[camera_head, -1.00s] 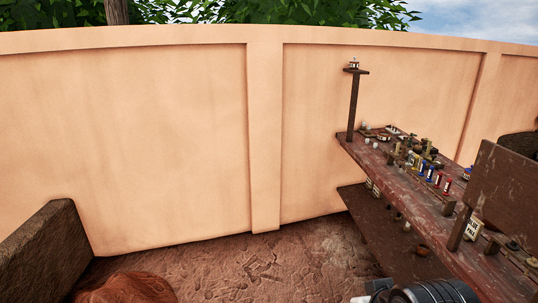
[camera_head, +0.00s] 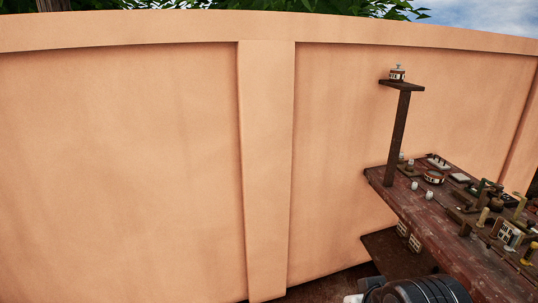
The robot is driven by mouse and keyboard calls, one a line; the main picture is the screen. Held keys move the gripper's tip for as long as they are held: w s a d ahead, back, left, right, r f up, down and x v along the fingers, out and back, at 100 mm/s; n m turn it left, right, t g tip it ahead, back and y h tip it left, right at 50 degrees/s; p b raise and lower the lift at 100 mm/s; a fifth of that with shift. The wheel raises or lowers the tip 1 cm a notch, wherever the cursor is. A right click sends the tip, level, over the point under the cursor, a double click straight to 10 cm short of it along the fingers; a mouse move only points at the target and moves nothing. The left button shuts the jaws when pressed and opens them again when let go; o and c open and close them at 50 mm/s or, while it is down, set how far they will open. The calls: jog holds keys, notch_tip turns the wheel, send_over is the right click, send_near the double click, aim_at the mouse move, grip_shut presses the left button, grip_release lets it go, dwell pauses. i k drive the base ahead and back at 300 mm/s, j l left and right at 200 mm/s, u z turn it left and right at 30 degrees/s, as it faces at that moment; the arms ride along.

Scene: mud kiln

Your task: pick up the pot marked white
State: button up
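A small pot (camera_head: 397,74) with a pale band and a knobbed lid stands upright on a small wooden ledge atop a post at the table's far left corner. A low round pot (camera_head: 434,177), reddish with a pale patch, sits on the table below it. The markings are too small to read, so I cannot tell which pot is marked white. A dark ribbed part of my arm shows at the bottom edge, right of centre, well short of both pots. My gripper's fingers are not in view.
The post (camera_head: 397,140) rises from the worn wooden table (camera_head: 437,232). Small pale pots, blocks and other items crowd its right side. A lower shelf (camera_head: 385,252) holds pale blocks. A plain wall (camera_head: 140,160) stands behind. The space left of the table is clear.

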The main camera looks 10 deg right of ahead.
aim_at(395, 76)
jog(key=i+j+z, duration=0.1)
jog(key=i+z, duration=0.15)
jog(key=i, duration=0.3)
jog(key=i+j+z, duration=0.25)
jog(key=i, duration=0.3)
jog(key=i+j+z, duration=0.25)
jog(key=i, duration=0.25)
jog(key=i+j+z, duration=0.2)
jog(key=i+j, duration=0.2)
jog(key=i+j+z, duration=0.4)
jog(key=j, duration=0.25)
jog(key=i+j+z, duration=0.15)
jog(key=j+z, duration=0.2)
jog(key=j, duration=0.3)
jog(key=i+j+z, duration=0.1)
jog(key=j+z, duration=0.3)
jog(key=j, duration=0.35)
jog(key=j+z, duration=0.4)
jog(key=j, duration=0.35)
